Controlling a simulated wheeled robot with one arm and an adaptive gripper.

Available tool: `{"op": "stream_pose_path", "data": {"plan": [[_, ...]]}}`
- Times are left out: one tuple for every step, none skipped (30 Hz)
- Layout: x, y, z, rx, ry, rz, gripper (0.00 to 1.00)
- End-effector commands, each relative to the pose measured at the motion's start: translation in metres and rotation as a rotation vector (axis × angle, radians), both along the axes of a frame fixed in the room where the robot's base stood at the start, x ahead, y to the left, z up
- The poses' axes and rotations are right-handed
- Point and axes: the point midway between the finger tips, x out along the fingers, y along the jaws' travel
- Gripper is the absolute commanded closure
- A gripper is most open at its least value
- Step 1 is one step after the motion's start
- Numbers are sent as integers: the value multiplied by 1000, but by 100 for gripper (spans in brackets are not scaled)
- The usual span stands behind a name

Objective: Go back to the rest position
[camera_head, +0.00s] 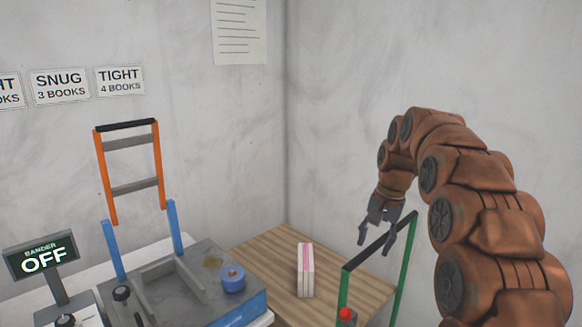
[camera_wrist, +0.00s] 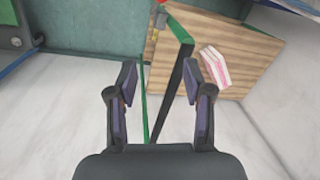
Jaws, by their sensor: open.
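My gripper (camera_head: 378,230) hangs at the end of my brown arm, on the right side of the head view. It is open with nothing between its fingers. In the wrist view its two dark fingers (camera_wrist: 160,95) stand apart. A green frame with a dark top bar (camera_head: 380,242) is close to the gripper in the head view. In the wrist view the green frame (camera_wrist: 181,30) shows beyond and between the fingers. Whether the gripper touches the frame cannot be told.
A white and pink block (camera_head: 305,270) stands on the wooden table (camera_head: 262,245). Left of it are a grey machine with a blue base (camera_head: 170,290), a blue roll (camera_head: 232,278), an orange frame (camera_head: 160,165) and a screen reading "BANDER OFF" (camera_head: 42,257). Grey walls close the corner.

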Motion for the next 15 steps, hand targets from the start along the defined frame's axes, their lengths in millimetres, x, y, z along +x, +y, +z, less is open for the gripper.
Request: {"op": "stream_pose_path", "data": {"plan": [[-15, 3, 2, -3, 7, 19, 49], [-22, 5, 4, -5, 9, 30, 49], [-32, 7, 3, -8, 13, 47, 49], [-39, 8, 3, -10, 16, 58, 49], [-47, 9, 4, -13, 17, 71, 49], [-57, 11, 4, -16, 19, 87, 49], [-65, 12, 3, -18, 25, 99, 49], [-73, 13, 3, -20, 28, 110, 49], [-84, 15, 3, -23, 30, 126, 49], [-93, 16, 2, -25, 36, 138, 49], [-101, 17, 1, -28, 40, 150, 49], [-112, 19, 1, -31, 42, 166, 49], [-121, 20, 0, -33, 45, 178, 49], [-129, 21, -2, -35, 48, 189, 49], [-140, 22, -3, -39, 50, 205, 49]]}}
